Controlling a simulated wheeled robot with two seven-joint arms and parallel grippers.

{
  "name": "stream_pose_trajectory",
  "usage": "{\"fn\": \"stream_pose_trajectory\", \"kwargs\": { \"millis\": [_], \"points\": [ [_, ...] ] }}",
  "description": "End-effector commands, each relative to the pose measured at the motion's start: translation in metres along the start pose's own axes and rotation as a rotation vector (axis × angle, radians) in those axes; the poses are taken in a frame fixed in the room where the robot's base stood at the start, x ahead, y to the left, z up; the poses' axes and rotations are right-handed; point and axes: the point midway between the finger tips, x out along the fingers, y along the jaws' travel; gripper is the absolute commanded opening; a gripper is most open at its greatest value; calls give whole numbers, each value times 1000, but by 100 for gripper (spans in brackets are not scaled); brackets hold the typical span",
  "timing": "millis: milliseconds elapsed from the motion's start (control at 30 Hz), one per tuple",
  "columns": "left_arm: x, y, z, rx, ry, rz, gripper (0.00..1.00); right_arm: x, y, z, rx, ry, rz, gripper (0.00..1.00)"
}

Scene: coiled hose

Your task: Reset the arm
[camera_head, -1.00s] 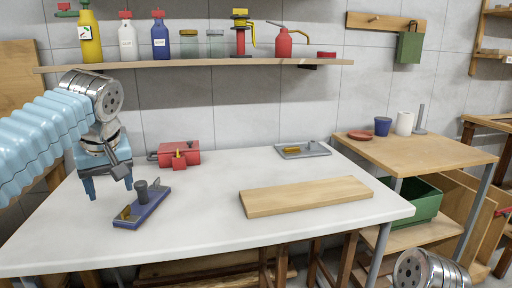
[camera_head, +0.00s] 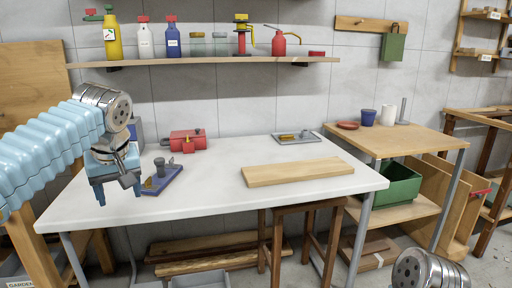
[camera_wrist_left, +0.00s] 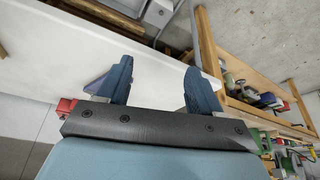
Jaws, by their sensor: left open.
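My left arm comes in from the left in the head view. Its gripper (camera_head: 119,194) points down above the left end of the white workbench (camera_head: 225,199). In the left wrist view the gripper's two blue fingers (camera_wrist_left: 157,85) stand well apart with nothing between them. Part of my right arm shows at the bottom right of the head view; its gripper is outside the picture. No coiled hose can be made out in these views.
A blue tool block (camera_head: 163,180) lies close to the left gripper. A red tool (camera_head: 187,139), a grey tray (camera_head: 297,138) and a wooden board (camera_head: 297,171) lie on the bench. A shelf (camera_head: 210,60) with bottles runs behind. A wooden side table (camera_head: 400,138) stands at the right.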

Motion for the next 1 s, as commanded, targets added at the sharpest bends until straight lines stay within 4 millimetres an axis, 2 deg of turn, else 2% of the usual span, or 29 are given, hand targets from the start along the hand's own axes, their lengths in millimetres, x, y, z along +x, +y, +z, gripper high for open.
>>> {"fn": "stream_pose_trajectory", "kwargs": {
  "millis": [267,467,567,667,700,767,800,867,900,967,1000],
  "points": [
    [51,33,9,102,-35,35,65,0,0,0,0,-1,0,43],
    [117,69,30,216,-88,92,65,0,0,0,0,-1,0,43],
    [162,90,52,282,-128,137,65,0,0,0,0,-1,0,43],
    [221,111,89,355,-189,201,65,0,0,0,0,-1,0,43],
    [248,119,110,381,-218,232,65,0,0,0,0,-1,0,43],
    [287,128,146,414,-263,285,65,0,0,0,0,-1,0,43],
    [312,131,172,427,-291,319,65,0,0,0,0,-1,0,43],
    [345,133,213,439,-332,368,65,0,0,0,0,-1,0,43],
    [365,131,243,439,-357,398,65,0,0,0,0,-1,0,43],
    [390,125,288,430,-390,437,65,0,0,0,0,-1,0,43],
    [404,118,317,420,-408,456,65,0,0,0,0,-1,0,43]
  ]
}}
